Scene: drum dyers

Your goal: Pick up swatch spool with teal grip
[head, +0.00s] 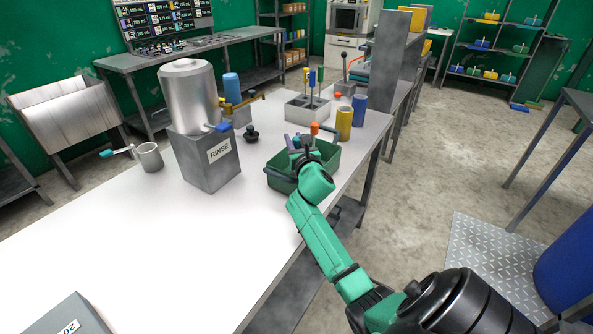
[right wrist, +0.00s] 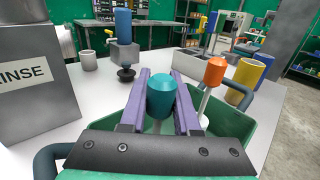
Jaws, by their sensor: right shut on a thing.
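The swatch spool with the teal grip (right wrist: 162,97) stands upright between the purple fingers of my right gripper (right wrist: 161,82) in the right wrist view. The fingers are shut on its grip, and a pale stem shows below. In the head view my right gripper (head: 302,143) is over the green bin (head: 279,182), and its wrist hides the teal grip. A spool with an orange grip (right wrist: 215,72) stands just right of the fingers, apart from them. My left gripper is not in view.
A grey block marked RINSE (head: 208,160) with a metal tank is left of the bin. A black knob (head: 252,135) stands between them. Yellow (head: 344,122) and blue (head: 359,110) cylinders stand behind the bin.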

